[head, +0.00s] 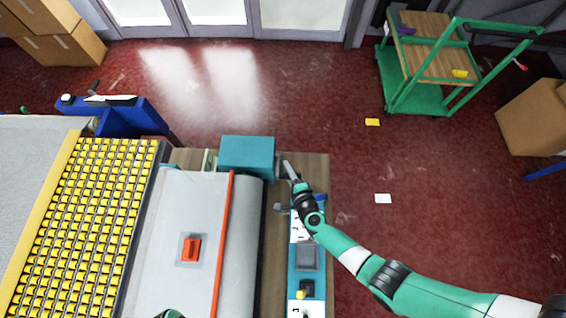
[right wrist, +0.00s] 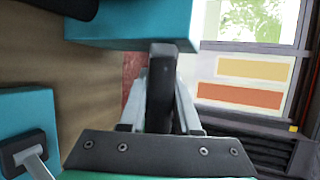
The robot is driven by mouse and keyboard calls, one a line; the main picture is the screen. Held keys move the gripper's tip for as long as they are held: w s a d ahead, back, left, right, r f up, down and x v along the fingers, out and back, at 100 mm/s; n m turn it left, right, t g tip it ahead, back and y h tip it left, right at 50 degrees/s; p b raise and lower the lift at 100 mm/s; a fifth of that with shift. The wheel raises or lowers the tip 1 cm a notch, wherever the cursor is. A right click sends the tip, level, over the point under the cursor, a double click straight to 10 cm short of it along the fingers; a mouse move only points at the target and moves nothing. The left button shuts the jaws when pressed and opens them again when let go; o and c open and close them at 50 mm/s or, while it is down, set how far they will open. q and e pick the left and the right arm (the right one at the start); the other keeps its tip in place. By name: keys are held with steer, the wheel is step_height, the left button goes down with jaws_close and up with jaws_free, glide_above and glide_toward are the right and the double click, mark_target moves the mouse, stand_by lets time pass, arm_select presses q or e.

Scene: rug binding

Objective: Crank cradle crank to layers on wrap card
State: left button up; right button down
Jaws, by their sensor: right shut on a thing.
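The teal box (head: 247,157) of the cradle stands at the far end of the grey roll (head: 240,240). The crank is at its right side, mostly covered by my right gripper (head: 290,172). In the right wrist view my right gripper (right wrist: 160,105) is shut on the dark crank handle (right wrist: 160,85), with a pale finger on either side of it. The teal box (right wrist: 130,22) is right above it there. I cannot make out which thing is the wrap card or read any layers. My left gripper is not in view; only a small green and dark piece shows at the bottom edge.
A teal unit with a grey screen (head: 307,257) stands right of the roll, under my right arm. An orange-red switch (head: 191,249) sits on the grey panel. Yellow rollers (head: 85,230) fill the left. A green cart (head: 420,95) stands back right.

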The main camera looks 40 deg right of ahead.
steer(key=shift+w+r, duration=0.1)
steer(key=shift+r, duration=0.05)
steer(key=c, duration=0.6)
jaws_free()
steer(key=p+v, duration=0.5)
steer(key=v, duration=0.6)
steer(key=shift+s, duration=0.3)
stand_by(0.7)
